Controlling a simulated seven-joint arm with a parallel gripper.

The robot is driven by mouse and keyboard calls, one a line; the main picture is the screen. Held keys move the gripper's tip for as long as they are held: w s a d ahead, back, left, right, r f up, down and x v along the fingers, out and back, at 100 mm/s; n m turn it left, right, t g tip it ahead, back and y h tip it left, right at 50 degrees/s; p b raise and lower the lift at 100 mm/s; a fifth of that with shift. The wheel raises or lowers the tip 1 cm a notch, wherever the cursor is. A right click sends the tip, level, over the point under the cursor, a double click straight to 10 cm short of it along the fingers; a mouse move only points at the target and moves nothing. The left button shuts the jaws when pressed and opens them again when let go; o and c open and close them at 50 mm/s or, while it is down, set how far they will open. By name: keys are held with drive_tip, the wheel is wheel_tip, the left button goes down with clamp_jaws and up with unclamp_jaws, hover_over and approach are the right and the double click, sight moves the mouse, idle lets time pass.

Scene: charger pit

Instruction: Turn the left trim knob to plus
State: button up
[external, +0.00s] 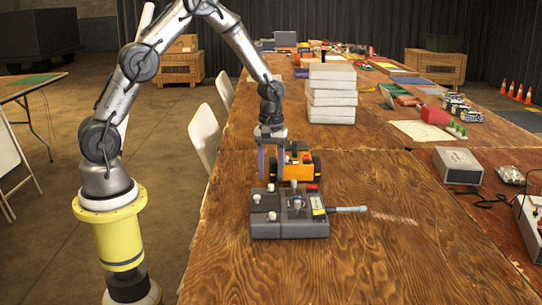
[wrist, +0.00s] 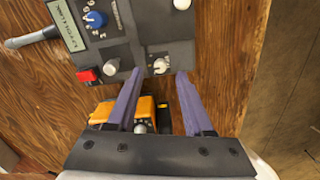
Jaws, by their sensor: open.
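A grey control box (external: 290,226) with several pale knobs sits on the wooden table. In the wrist view, a white knob (wrist: 160,66) is at the box edge, between and just beyond my fingertips. A second pale knob (wrist: 111,67) is left of my fingers, and a blue knob (wrist: 95,18) lies farther up. Which knob is the left trim knob, and any plus mark, I cannot tell. My gripper (external: 271,178) is open, pointing down over the box's far left part. It also shows in the wrist view (wrist: 160,74), its purple fingers apart, with nothing held.
An orange toy vehicle (external: 297,170) stands right behind the box, close to my fingers. A grey handle (external: 348,209) sticks out from the box's right side. A red button (wrist: 87,75) is on the box. White stacked boxes (external: 332,93) stand farther back. The table's front is clear.

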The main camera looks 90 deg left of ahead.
sight(271, 185)
drive_tip(key=shift+f, duration=1.55)
clamp_jaws()
